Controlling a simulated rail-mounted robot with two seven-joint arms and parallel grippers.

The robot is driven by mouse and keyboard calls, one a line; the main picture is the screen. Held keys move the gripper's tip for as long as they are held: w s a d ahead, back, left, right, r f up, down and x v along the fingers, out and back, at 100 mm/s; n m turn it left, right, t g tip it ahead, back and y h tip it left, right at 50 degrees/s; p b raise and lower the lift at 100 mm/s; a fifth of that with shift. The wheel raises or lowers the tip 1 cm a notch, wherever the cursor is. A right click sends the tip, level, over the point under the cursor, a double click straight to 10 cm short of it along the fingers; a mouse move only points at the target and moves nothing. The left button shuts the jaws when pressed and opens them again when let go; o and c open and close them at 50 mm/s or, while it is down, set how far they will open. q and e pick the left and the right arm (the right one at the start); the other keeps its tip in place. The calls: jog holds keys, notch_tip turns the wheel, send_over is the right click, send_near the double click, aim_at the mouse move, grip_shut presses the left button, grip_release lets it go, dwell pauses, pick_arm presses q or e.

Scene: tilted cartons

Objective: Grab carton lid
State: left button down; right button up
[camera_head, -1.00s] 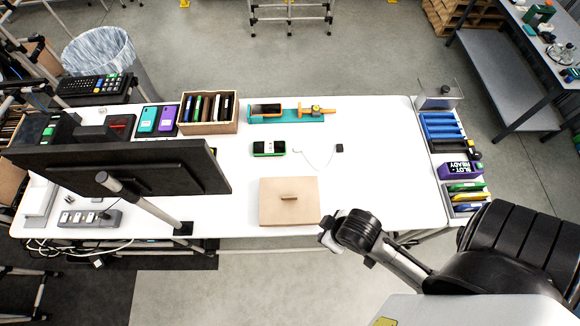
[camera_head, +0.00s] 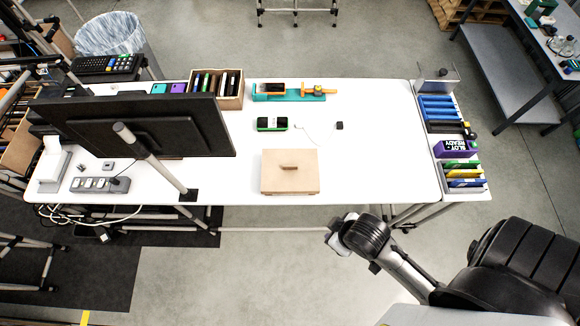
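The carton lid (camera_head: 305,178) is a flat tan cardboard panel with a small raised handle (camera_head: 289,167) near its middle. It lies on a low tan carton near the front edge of the white table (camera_head: 385,150). My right arm comes in from the lower right. My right gripper (camera_head: 336,238) is in front of the table, below and to the right of the carton, apart from it. It is too small and too turned to show whether its fingers are open. My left gripper is out of view.
A monitor (camera_head: 150,125) on a pole covers the table's left part. Behind the carton lie a green-edged device (camera_head: 272,124), a small black block (camera_head: 339,126), a teal-and-orange fixture (camera_head: 290,96) and a carton of upright items (camera_head: 230,100). Blue and coloured trays (camera_head: 437,108) line the right edge.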

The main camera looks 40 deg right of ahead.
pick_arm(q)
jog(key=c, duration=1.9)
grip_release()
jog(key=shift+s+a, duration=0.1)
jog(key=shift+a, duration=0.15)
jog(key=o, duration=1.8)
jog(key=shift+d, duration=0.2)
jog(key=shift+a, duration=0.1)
